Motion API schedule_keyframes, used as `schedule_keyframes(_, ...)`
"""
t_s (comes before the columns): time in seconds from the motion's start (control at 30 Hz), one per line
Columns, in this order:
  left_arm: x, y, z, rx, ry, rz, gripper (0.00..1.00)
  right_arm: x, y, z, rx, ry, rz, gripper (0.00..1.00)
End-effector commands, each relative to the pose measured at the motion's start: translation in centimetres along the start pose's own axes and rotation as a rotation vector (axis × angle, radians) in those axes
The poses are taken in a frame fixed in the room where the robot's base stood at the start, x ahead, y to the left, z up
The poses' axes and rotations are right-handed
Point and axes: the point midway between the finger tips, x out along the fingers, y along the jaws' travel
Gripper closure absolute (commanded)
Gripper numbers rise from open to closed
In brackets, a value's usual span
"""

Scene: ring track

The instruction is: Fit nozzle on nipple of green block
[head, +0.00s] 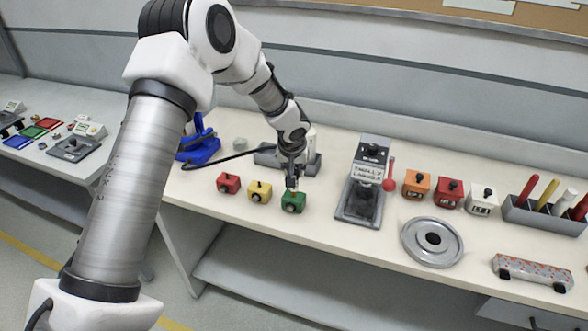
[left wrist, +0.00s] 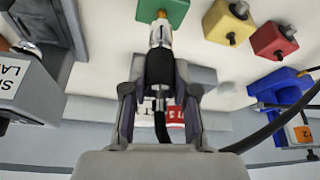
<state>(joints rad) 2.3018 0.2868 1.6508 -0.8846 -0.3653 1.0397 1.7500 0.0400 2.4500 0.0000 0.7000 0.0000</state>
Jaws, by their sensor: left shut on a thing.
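The green block (head: 293,201) stands at the right end of a row of three small blocks on the bench; part of it shows at the top of the left wrist view (left wrist: 176,10). My left gripper (head: 292,180) is just above and behind it. In the left wrist view, my left gripper (left wrist: 159,95) is shut on the black nozzle (left wrist: 160,68). The nozzle's silver tip points at the green block and meets or overlaps its brass-coloured nipple. I cannot tell whether it is seated. A black hose trails from the nozzle. My right gripper is not in view.
A yellow block (head: 259,192) and a red block (head: 229,183) stand left of the green one. A blue vise-like device (head: 199,146) is further left. A grey stand with a label (head: 367,180) is to the right. The bench's front edge lies close before the blocks.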

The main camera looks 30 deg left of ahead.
Motion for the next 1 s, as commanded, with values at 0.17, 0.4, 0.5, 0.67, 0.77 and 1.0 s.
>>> schedule_keyframes(0.17, -0.05, 0.01, -0.03, 0.0, 0.0, 0.0, 1.0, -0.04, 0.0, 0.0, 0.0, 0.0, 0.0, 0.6)
schedule_keyframes(0.4, 0.02, 0.01, -0.01, 0.0, 0.001, 0.0, 1.0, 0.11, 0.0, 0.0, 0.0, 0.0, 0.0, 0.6)
schedule_keyframes(0.5, 0.09, 0.0, 0.01, 0.0, 0.001, 0.0, 1.0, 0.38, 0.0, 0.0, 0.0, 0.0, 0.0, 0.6)
schedule_keyframes(0.67, 0.07, -0.02, 0.0, 0.0, 0.0, 0.0, 1.0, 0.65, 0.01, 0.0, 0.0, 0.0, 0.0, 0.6)
schedule_keyframes(0.77, 0.01, -0.02, -0.02, -0.001, 0.0, 0.0, 1.0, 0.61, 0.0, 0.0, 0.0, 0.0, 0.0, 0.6)
schedule_keyframes(1.0, -0.01, -0.01, -0.04, 0.0, 0.0, 0.0, 1.0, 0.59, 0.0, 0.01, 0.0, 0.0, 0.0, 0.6)
